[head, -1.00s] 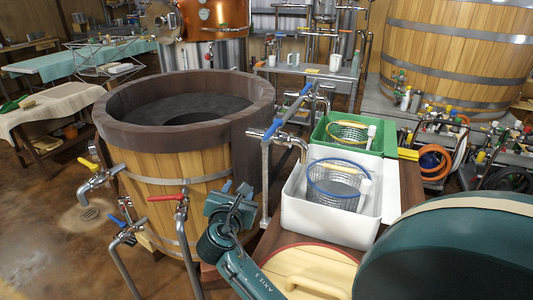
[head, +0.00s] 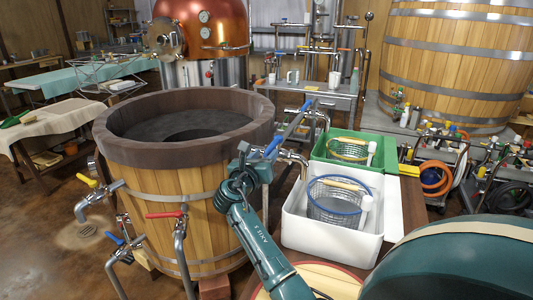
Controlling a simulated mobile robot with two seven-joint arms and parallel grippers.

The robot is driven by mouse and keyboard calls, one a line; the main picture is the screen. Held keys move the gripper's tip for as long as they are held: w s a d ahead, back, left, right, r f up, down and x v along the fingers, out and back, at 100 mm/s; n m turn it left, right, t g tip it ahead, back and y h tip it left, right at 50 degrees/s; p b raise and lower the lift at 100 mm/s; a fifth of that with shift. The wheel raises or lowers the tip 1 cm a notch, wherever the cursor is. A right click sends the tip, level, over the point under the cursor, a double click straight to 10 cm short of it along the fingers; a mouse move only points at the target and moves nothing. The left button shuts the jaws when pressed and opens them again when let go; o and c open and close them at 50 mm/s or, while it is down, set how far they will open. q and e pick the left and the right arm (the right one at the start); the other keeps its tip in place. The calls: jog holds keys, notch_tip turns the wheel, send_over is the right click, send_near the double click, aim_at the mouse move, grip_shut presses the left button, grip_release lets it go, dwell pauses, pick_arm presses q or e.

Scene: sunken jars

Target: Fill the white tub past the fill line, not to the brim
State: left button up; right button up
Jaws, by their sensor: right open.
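The white tub (head: 325,240) stands on a brown bench at centre right. It holds a wire basket with a blue rim (head: 314,193) and a small white cylinder (head: 364,209). I cannot make out the fill line or a water level in it. A metal tap (head: 293,157) with a blue lever (head: 273,145) is at the tub's back left, its spout bent down toward the tub. My right gripper (head: 254,162) is open and empty, raised between the wooden vat (head: 180,205) and the tap, close to the blue lever. Whether it touches the lever is unclear. My left gripper is out of view.
A green tub (head: 384,150) with another basket stands behind the white one. Taps with yellow (head: 86,180), red (head: 165,214) and second blue (head: 114,238) levers are at the vat's front left. A large teal rounded shape fills the lower right.

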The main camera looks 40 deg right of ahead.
aim_at(273, 145)
jog(key=shift+x, duration=1.15)
jog(key=shift+c, duration=0.5)
grip_shut()
